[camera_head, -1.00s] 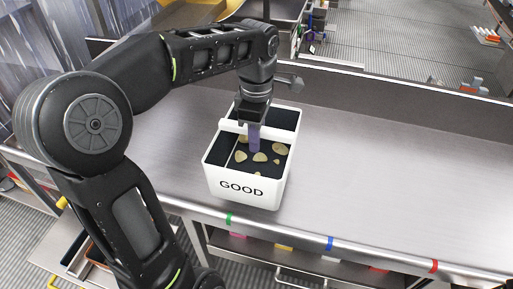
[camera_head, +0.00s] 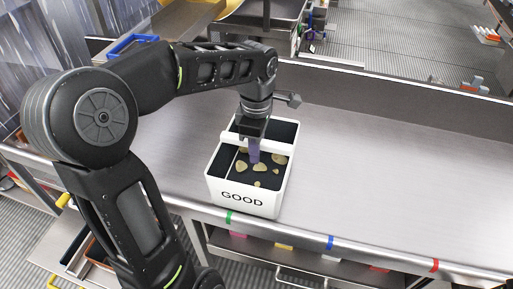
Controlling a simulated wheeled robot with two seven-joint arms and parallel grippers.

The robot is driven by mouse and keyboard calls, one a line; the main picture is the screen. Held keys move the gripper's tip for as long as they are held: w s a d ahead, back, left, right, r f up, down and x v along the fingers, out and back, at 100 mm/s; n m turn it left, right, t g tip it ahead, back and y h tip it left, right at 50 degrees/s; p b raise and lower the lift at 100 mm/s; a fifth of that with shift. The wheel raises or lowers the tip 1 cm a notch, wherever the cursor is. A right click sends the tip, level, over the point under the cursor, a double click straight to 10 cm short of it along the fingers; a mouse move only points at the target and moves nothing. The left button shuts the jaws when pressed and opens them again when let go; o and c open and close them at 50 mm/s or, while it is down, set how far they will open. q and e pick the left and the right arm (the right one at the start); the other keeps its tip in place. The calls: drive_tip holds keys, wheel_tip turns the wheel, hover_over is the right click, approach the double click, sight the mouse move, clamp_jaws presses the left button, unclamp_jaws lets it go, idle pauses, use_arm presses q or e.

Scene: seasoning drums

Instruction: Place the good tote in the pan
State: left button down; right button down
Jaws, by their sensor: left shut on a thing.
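The good tote (camera_head: 246,199) is a white box with "GOOD" in black on its front. It has dark compartments inside, and the front one holds several tan, chip-like pieces (camera_head: 259,169). It is near the front edge of the metal table, by the green tape mark. My left gripper (camera_head: 254,150) comes down over the tote from above and is shut on its middle divider or handle bar; the fingers hide part of that bar. I cannot tell whether the tote's base touches the table. My right gripper is not in view. No pan is clearly identifiable.
The metal table (camera_head: 390,190) is clear to the right of the tote.

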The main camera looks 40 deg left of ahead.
use_arm(q)
drive_tip(key=shift+f, duration=0.2)
drive_tip(key=c, duration=1.3)
unclamp_jaws()
drive_tip(key=shift+o, duration=0.2)
drive_tip(key=shift+r, duration=0.1)
drive_tip(key=shift+r+p, duration=0.5)
wheel_tip(320, 180, up, 6)
drive_tip(key=shift+f, duration=0.1)
wheel_tip(320, 180, up, 6)
drive_tip(key=p, duration=0.3)
drive_tip(key=shift+f, duration=0.25)
drive_tip(key=shift+r+p, duration=0.4)
drive_tip(key=shift+p, duration=0.05)
